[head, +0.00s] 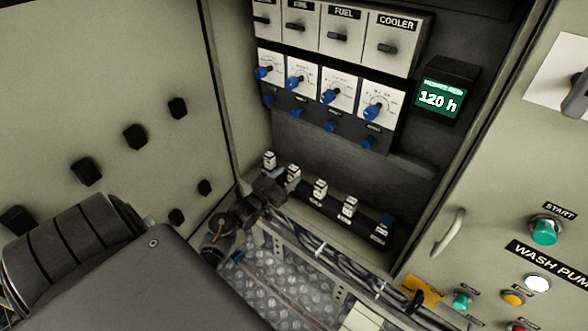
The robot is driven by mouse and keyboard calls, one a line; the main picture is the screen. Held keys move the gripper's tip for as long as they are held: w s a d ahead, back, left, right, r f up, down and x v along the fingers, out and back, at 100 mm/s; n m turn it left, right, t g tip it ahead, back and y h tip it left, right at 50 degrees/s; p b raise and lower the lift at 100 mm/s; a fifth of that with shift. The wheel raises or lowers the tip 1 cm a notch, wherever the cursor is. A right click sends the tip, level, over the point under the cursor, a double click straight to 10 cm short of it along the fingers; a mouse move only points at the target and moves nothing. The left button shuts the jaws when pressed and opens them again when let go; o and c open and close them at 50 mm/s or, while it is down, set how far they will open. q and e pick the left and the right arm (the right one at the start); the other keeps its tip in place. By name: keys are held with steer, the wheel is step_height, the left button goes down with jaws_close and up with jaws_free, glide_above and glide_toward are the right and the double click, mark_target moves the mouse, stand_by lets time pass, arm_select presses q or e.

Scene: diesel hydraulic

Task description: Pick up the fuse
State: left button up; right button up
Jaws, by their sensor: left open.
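Several small white fuse-like blocks stand in a slanting row on a dark rail low in the open cabinet. One white block (320,188) is mid-row, another (349,207) is to its right, and one (269,159) is at the far left. I cannot tell which one is the task's fuse. My left gripper (272,184) is open at the left part of the row, close to the block (293,174) second from the left. Whether it touches that block is unclear. My right gripper is out of view.
Above the row are blue-knobbed dials (339,91), labelled switch panels (345,35) and a lit display (440,102) reading 120 h. A door handle (449,232) and wash pump buttons (545,231) are at right. Cables (335,258) run below the row, above a metal tread floor (290,290).

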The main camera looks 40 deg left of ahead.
mark_target(297, 169)
arm_select(q)
steer(key=w, duration=0.4)
steer(key=shift+w+d+b, duration=0.2)
steer(key=shift+w+b, duration=0.2)
steer(key=shift+w, duration=0.35)
steer(key=c, duration=0.9)
steer(key=shift+c, duration=0.9)
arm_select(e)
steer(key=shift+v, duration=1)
arm_select(q)
steer(key=shift+r, duration=0.15)
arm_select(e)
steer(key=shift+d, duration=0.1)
